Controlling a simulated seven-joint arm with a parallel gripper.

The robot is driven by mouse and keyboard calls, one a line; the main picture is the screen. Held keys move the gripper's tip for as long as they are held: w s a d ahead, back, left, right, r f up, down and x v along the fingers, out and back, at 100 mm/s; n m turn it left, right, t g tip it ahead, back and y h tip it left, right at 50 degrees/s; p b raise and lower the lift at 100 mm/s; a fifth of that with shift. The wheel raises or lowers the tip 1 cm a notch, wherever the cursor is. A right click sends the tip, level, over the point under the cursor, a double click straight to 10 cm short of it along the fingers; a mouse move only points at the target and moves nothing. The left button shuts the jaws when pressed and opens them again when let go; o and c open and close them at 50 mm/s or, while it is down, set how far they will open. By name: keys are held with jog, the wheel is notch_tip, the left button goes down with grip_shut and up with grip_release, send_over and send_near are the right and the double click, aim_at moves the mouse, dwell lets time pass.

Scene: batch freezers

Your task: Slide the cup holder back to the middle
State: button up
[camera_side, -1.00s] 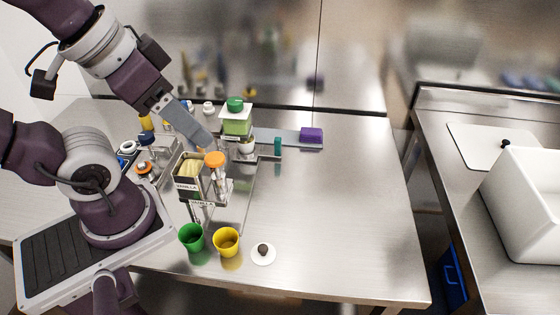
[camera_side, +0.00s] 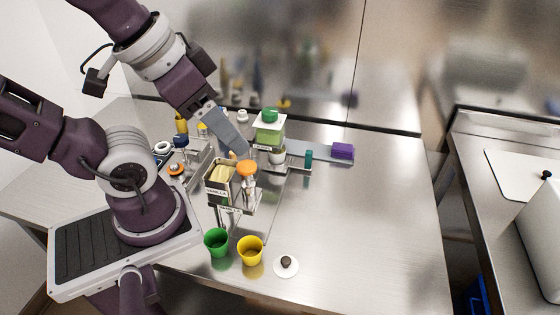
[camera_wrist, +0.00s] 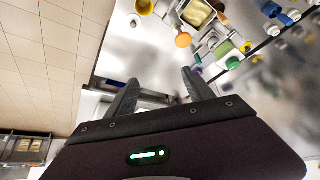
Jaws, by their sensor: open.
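The cup holder seems to be the small carrier around a pale cup (camera_side: 277,156), under the green-filled dispenser (camera_side: 269,133) in the side view. It sits along a flat pale rail (camera_side: 318,150) with a teal upright piece (camera_side: 308,158) and a purple block (camera_side: 342,150) at its right end. I cannot make out the holder's exact edges. My gripper (camera_side: 243,151) is above and behind the vanilla dispenser (camera_side: 221,179), left of the pale cup. In the wrist view my gripper (camera_wrist: 160,77) has its two fingers apart with nothing between them.
An orange-capped post (camera_side: 246,169) stands close to my gripper. Bottles and small parts crowd the back left. The table's right side is clear.

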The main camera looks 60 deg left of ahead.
dwell(0.3)
jog(key=shift+c, duration=1.3)
jog(key=w+a+n, duration=0.1)
jog(key=w, duration=0.2)
jog(key=w+n+g, duration=0.1)
jog(key=w, duration=0.3)
jog(key=w+a, duration=0.1)
jog(key=w, duration=0.3)
jog(key=shift+a+r+n+g, duration=0.15)
jog(key=shift+a+n+g, duration=0.2)
jog(key=shift+n+g, duration=0.05)
jog(key=shift+c, duration=1)
jog(key=n+g, duration=0.3)
jog(key=n, duration=0.3)
send_over(309, 151)
jog(key=d, duration=0.1)
notch_tip(309, 151, down, 19)
jog(key=shift+g, duration=0.4)
jog(key=f, duration=1)
jog(key=shift+a+f, duration=0.25)
jog(key=shift+a, duration=0.15)
grip_shut()
